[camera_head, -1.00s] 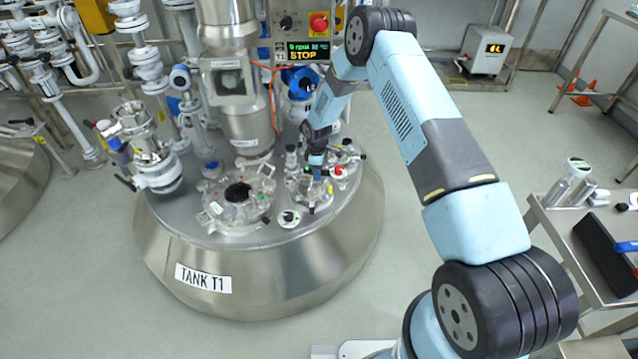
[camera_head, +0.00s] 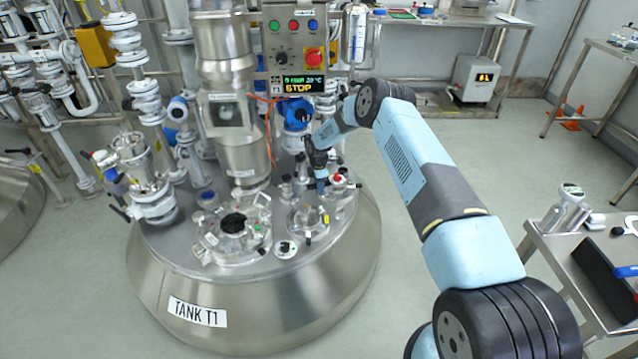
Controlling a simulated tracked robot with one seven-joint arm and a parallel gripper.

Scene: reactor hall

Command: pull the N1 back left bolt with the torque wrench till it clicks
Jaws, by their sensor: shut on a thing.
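Tank T1 (camera_head: 262,322) stands at centre left, with several glass-covered, clamped ports on its lid. One round port (camera_head: 308,222) is at the right of the lid and a larger one (camera_head: 234,232) is to its left. Port labels and single bolts are too small to read, so I cannot tell which is N1 or its back left bolt. My gripper (camera_head: 319,172) points down over the lid, just behind the right port. It is shut on a slim blue thing, apparently the torque wrench (camera_head: 320,186). Its lower end is small, and I cannot tell whether it touches a bolt.
A steel mixer column (camera_head: 236,110) rises from the lid. A control box (camera_head: 299,50) reading STOP, a blue motor (camera_head: 296,112) and an orange cable stand behind. Glass and metal fittings (camera_head: 145,185) crowd the lid's left. A steel cart (camera_head: 560,240) holds a black tray at right.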

